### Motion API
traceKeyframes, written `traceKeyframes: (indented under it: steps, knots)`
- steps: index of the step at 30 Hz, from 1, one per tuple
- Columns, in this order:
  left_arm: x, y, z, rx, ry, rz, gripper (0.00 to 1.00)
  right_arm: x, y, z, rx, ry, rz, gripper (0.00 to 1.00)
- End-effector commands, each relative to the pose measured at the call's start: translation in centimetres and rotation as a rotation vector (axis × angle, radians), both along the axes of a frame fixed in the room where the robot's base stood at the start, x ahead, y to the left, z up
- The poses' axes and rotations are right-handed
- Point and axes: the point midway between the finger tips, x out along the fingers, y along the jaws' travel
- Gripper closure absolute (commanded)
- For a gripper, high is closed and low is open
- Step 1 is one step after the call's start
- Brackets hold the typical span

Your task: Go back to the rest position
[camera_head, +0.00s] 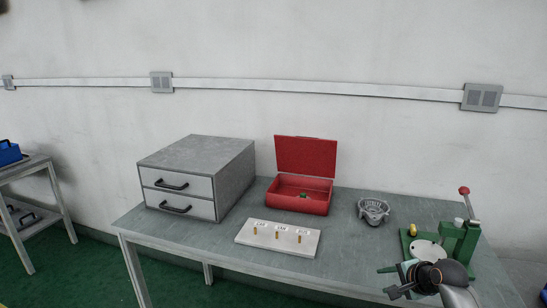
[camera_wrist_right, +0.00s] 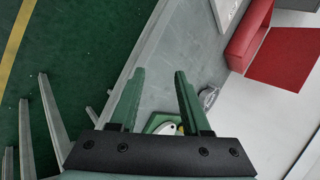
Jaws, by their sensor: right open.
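My right gripper (camera_head: 398,280) is at the lower right of the head view, over the table's front right, in front of the green press (camera_head: 464,240). In the right wrist view, my right gripper (camera_wrist_right: 160,73) shows two green fingers well apart with nothing held between them. Part of the press, with a pale disc (camera_wrist_right: 166,129), shows low between the fingers. My right forearm hides the front of the press in the head view. My left gripper is not in view.
The grey table (camera_head: 190,240) bears a two-drawer cabinet (camera_head: 205,160) with drawers shut, an open red box (camera_head: 300,207), a light plate (camera_head: 260,240) with brass pins and a metal housing (camera_head: 373,210). A shelf (camera_head: 25,170) with a blue bin (camera_head: 8,153) stands far left.

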Motion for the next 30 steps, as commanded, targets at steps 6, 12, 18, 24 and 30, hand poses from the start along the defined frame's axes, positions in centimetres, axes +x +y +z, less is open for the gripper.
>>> traceKeyframes:
  steps: [6, 12, 18, 24, 30]
  knots:
    - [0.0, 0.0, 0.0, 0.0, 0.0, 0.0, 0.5, 4.2, -4.1, 4.6, -0.587, -0.347, 0.232, 0.53]
    - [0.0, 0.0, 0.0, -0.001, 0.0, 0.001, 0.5, 6.2, -6.0, 9.3, -1.115, -0.537, 0.395, 0.53]
    - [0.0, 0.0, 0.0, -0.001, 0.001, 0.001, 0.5, 6.9, -6.4, 13.2, -1.555, -0.63, 0.504, 0.53]
    - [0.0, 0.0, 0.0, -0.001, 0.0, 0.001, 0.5, 3.8, -3.5, 7.0, -1.586, -0.615, 0.622, 0.53]
    - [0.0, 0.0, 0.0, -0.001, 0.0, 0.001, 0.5, -2.0, 0.4, -1.6, -1.486, -0.574, 0.742, 0.53]
